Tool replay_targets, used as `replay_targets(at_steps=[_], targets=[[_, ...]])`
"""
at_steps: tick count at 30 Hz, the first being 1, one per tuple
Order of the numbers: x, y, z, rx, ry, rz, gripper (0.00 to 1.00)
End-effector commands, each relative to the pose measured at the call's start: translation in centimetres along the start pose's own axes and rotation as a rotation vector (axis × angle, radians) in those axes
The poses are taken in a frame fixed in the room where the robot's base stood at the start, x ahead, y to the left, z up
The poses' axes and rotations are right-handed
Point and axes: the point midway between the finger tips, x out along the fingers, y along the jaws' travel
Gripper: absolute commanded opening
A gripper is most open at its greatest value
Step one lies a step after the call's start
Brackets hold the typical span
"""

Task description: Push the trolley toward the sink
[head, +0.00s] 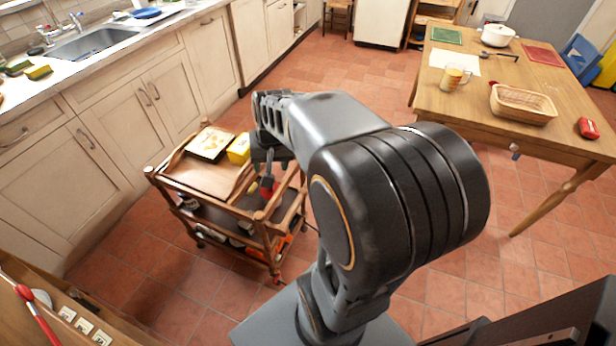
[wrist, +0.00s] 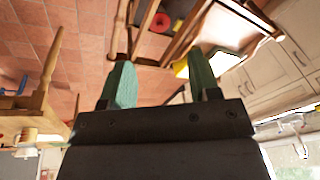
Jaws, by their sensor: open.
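The wooden trolley (head: 205,178) stands on the tiled floor in front of the lower cabinets, with an upper tray and lower shelves. The sink (head: 95,42) is set in the counter at the upper left. My gripper (head: 268,172) is over the trolley's right end in the head view, partly hidden by my arm. In the wrist view my gripper's green fingers (wrist: 160,82) are spread apart, with nothing clearly between them. The trolley's wooden frame (wrist: 187,35) shows just beyond the fingertips; I cannot tell whether they touch it.
The trolley carries a board or book (head: 210,143) and a yellow box (head: 239,149). A wooden table (head: 480,95) with a mug (head: 454,78) and basket (head: 523,103) stands at the right. Floor (head: 325,65) is open between the table and cabinets. Another wooden surface edges the lower left.

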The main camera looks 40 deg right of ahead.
Motion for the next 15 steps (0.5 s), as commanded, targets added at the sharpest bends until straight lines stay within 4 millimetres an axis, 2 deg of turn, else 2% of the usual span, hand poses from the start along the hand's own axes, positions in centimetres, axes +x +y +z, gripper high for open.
replay_targets(at_steps=[1, 6, 9, 12, 15], targets=[[4.0, 2.1, -1.4, 0.099, -0.020, 0.003, 0.56], [10.4, 7.8, -5.5, 0.370, -0.056, -0.004, 0.56], [13.1, 10.5, -6.8, 0.481, -0.068, -0.008, 0.56], [14.8, 12.6, -7.5, 0.555, -0.076, -0.011, 0.56], [16.0, 13.7, -7.9, 0.599, -0.080, -0.013, 0.56]])
